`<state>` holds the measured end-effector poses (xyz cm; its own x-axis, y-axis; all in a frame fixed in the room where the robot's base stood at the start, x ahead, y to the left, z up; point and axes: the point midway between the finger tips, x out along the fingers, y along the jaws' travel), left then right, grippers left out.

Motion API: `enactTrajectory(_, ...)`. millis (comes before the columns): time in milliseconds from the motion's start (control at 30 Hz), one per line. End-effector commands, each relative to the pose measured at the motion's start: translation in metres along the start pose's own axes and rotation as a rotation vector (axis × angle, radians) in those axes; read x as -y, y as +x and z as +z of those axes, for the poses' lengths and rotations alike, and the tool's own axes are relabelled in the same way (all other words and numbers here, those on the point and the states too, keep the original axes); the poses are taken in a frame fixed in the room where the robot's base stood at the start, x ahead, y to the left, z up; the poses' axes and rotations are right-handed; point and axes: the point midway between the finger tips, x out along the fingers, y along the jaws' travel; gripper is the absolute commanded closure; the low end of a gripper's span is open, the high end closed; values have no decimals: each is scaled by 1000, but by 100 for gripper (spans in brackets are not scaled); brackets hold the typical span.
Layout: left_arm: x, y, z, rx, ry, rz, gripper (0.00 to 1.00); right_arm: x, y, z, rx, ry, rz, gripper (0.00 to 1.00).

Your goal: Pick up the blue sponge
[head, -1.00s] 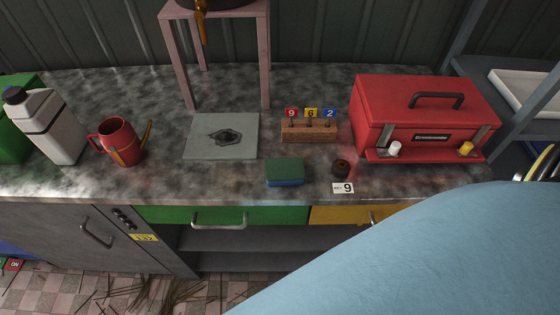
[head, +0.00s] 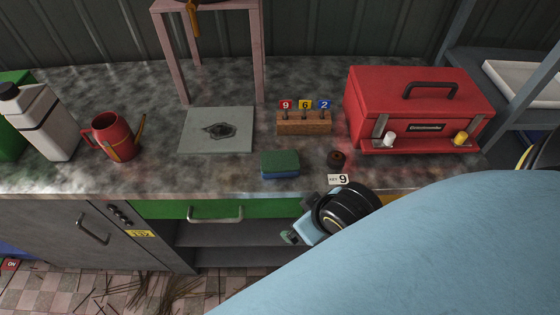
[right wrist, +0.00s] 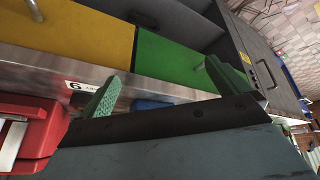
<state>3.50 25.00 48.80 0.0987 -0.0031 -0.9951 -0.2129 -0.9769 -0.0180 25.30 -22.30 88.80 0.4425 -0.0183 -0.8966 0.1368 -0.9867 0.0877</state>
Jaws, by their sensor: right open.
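The sponge (head: 280,164), with a dark green top and a blue lower part, lies on the worktop near its front edge. In the right wrist view only a blue strip of the sponge (right wrist: 150,104) shows between my fingers, the rest hidden by my gripper body. My right gripper (head: 290,237) is in front of the counter, below and in front of the sponge, apart from it. Its green fingers (right wrist: 160,88) are spread open in the right wrist view with nothing between them. My left gripper is in neither view.
A key tag marked 9 (head: 338,179) and a small dark round piece (head: 336,158) lie right of the sponge. Behind stand a wooden block with numbered tags (head: 304,123), a grey plate (head: 190,139) and a red toolbox (head: 415,95).

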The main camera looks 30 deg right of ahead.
Motion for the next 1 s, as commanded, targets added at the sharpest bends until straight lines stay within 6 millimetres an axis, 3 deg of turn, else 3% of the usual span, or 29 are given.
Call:
enactTrajectory(33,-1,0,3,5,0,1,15,-7,-6,-30,-109,-3,38,0)
enactTrajectory(233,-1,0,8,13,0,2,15,-19,-24,-118,-458,-15,130,0)
enactTrajectory(367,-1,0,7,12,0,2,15,-19,-51,-181,-731,-56,167,0)
enactTrajectory(467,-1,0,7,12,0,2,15,-9,-86,-232,-994,-125,172,0)
enactTrajectory(600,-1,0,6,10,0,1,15,28,-153,-288,-1397,-312,116,0)
enactTrajectory(700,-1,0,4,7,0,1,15,66,-195,-303,-1639,-511,26,0)
enactTrajectory(800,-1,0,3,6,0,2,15,108,-222,-298,-1816,-768,-96,0)
enactTrajectory(900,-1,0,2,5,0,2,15,145,-230,-280,-1903,-1074,-240,0)
enactTrajectory(1000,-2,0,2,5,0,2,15,168,-216,-254,-1878,-1414,-389,0)
